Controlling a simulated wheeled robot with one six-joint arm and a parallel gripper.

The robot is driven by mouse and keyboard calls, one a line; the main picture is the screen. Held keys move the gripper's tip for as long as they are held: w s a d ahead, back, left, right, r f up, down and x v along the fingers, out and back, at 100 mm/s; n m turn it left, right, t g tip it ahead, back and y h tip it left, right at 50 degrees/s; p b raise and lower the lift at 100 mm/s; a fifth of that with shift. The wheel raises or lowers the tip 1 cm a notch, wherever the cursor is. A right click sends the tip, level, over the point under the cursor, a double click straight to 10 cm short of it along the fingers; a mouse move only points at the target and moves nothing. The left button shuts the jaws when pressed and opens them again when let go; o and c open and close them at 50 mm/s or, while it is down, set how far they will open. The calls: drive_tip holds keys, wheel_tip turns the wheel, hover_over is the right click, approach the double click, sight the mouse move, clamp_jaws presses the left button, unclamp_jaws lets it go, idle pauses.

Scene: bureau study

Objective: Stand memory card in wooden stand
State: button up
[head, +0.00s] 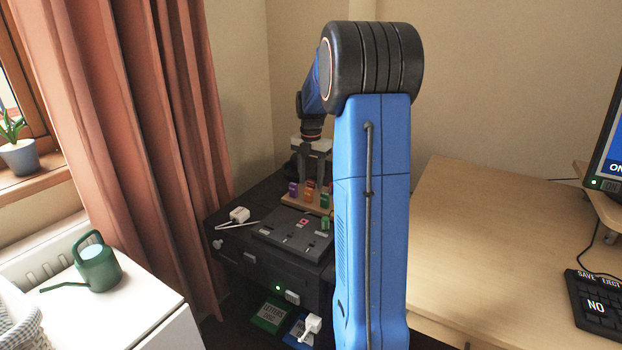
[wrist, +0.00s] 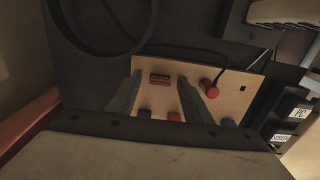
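The wooden stand (head: 300,203) is on the dark desk unit and bears several small coloured pieces, among them purple (head: 292,189), orange (head: 308,194) and green (head: 325,200). I cannot tell which, if any, is the memory card. My gripper (head: 314,172) points down over the stand. In the wrist view its fingers (wrist: 160,82) are open, with a gap on each side of a small red piece (wrist: 159,79) on the stand's board (wrist: 190,72). A round red piece (wrist: 209,87) is just right of the right finger. The wrist housing hides the view's lower part.
A black slotted panel (head: 290,235) lies in front of the stand, with a small green block (head: 325,223) at its right. A white adapter (head: 239,214) and cable lie left. A dark square hole (wrist: 243,88) shows at the board's right. The wooden desk (head: 490,240) is largely clear.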

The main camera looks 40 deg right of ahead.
wheel_tip(320, 180, up, 17)
drive_tip(key=shift+r, duration=0.2)
idle(0.7)
